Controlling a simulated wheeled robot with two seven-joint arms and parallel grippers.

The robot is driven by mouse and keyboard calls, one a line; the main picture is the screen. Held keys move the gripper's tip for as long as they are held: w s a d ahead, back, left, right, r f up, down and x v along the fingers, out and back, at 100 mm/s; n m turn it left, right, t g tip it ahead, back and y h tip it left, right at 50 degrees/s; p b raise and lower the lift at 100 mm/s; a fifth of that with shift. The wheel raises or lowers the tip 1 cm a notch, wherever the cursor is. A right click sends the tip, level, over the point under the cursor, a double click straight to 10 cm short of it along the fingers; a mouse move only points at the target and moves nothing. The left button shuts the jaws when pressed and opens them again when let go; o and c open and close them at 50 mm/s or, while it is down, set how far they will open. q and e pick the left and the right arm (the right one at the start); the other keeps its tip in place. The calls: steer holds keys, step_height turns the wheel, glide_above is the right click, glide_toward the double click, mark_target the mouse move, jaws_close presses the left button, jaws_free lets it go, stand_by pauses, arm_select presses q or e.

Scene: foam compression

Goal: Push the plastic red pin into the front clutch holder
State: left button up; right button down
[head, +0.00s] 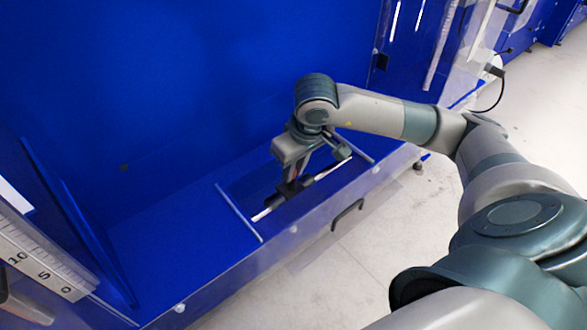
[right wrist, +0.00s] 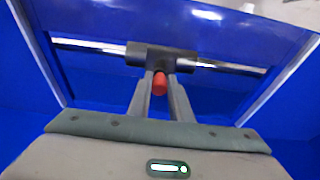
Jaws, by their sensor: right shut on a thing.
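The red pin (right wrist: 160,83) shows between the fingertips of my right gripper (right wrist: 162,92) in the right wrist view. The gripper is shut on it. Just beyond the pin's end is the black front clutch holder (right wrist: 146,58), set on a metal rod (right wrist: 90,46). I cannot tell whether the pin is inside the holder or only touching it. In the head view my right gripper (head: 292,177) points down at the front clutch holder (head: 288,189), and its fingers hide most of the pin. My left gripper is not in view.
A clear front panel (head: 325,215) with a black handle (head: 347,214) borders the bay. The blue floor left of the recess is clear.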

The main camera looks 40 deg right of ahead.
steer(key=shift+f+b, duration=0.3)
steer(key=shift+b, duration=0.05)
steer(key=c, duration=1.5)
jaws_free()
steer(key=shift+c, duration=0.2)
steer(key=shift+r, duration=0.2)
steer(key=shift+w+p+v, duration=0.2)
steer(key=shift+p+v, duration=0.1)
steer(key=shift+v, duration=0.6)
steer(key=shift+w+p+v, duration=0.25)
steer(key=shift+v, duration=0.65)
steer(key=shift+w+p+v, duration=0.2)
steer(key=shift+p+v, duration=0.1)
steer(key=shift+v, duration=0.55)
steer(key=shift+r, duration=0.3)
steer(key=v, duration=1.7)
